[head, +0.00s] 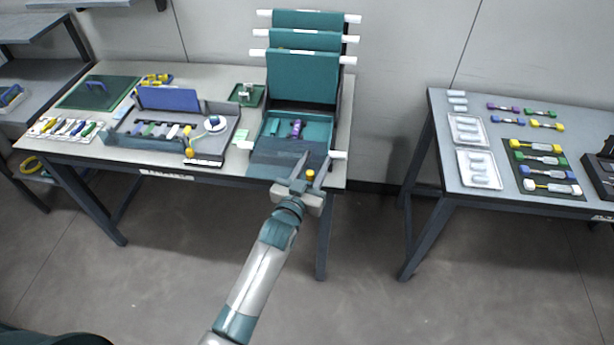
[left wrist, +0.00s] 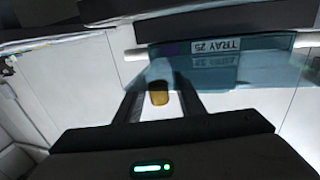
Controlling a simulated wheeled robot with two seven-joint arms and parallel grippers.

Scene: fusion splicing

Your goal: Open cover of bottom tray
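A stack of teal trays (head: 302,75) with white side tabs stands at the right end of the left table, its upper trays tilted up. The bottom tray (head: 312,133) lies flat below them, a small purple item in it. Its dark see-through cover (head: 278,158) lies over the front part. My left gripper (head: 311,167) is at the cover's front right edge, fingers apart. In the left wrist view the cover (left wrist: 235,72), by an upside-down "TRAY 25" label, overlaps the fingertips (left wrist: 160,88). A small yellow cylinder (left wrist: 159,95) shows between the fingers; contact is unclear. My right gripper is out of view.
A grey work tray (head: 218,145) with a blue lid and small parts sits left of the stack. A green mat (head: 100,92) lies farther left. A second table (head: 450,185) with trays and coloured parts stands right, with open floor between.

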